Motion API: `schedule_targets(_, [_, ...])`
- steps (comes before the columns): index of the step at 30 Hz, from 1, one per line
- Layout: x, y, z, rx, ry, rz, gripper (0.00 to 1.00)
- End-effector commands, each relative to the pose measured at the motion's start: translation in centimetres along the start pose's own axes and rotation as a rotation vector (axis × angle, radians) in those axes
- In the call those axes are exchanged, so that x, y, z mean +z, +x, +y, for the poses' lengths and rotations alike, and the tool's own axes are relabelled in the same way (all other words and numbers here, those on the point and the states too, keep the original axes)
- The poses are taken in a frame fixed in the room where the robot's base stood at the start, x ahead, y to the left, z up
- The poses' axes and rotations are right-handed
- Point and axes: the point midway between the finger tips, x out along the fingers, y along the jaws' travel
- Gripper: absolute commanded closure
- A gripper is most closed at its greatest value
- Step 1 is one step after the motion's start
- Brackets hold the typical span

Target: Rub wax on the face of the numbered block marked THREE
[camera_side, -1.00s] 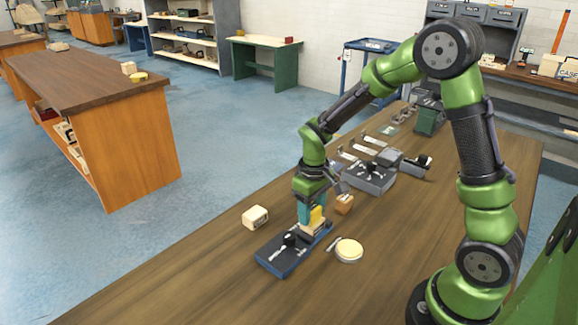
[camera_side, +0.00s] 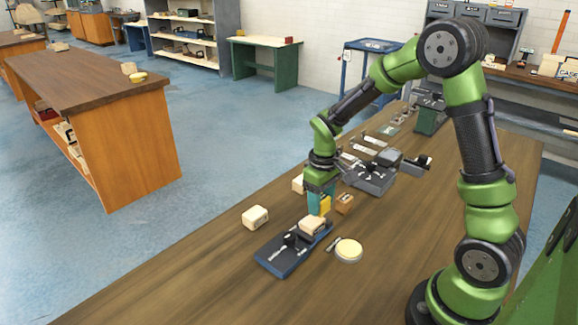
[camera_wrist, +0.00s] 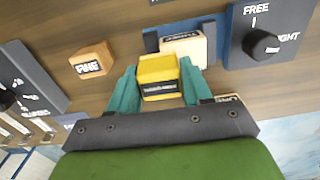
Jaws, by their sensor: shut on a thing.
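My gripper (camera_side: 320,197) has teal fingers shut on a yellow block (camera_wrist: 158,77) with a dark label I cannot read. It is held just beyond a blue clamp fixture (camera_side: 268,259), apart from the pale wooden block (camera_side: 312,226) seated at the fixture's far end. In the wrist view that pale block (camera_wrist: 184,48) shows lettering too small to read. An orange-brown block (camera_wrist: 92,62), seemingly marked FIVE, stands beside the gripper. Two more pale blocks stand loose, one left of the fixture (camera_side: 256,217) and one partly hidden behind the gripper (camera_side: 298,184). I cannot tell which is THREE.
A round tin with a cream top (camera_side: 348,250) lies right of the fixture. The fixture's black knob (camera_wrist: 262,42) has FREE and TIGHT markings. Grey devices (camera_side: 370,178) and small tools stand farther along the bench. The bench's near part is clear.

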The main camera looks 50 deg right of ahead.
Motion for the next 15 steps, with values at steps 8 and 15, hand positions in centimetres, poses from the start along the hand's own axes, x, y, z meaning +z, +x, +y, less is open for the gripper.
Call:
schedule_targets(8, [-0.1, -2.1, 0.2, 0.001, -0.001, 0.003, 0.76])
schedule_targets(15, [0.0, -4.3, 0.2, 0.001, -0.001, 0.002, 0.76])
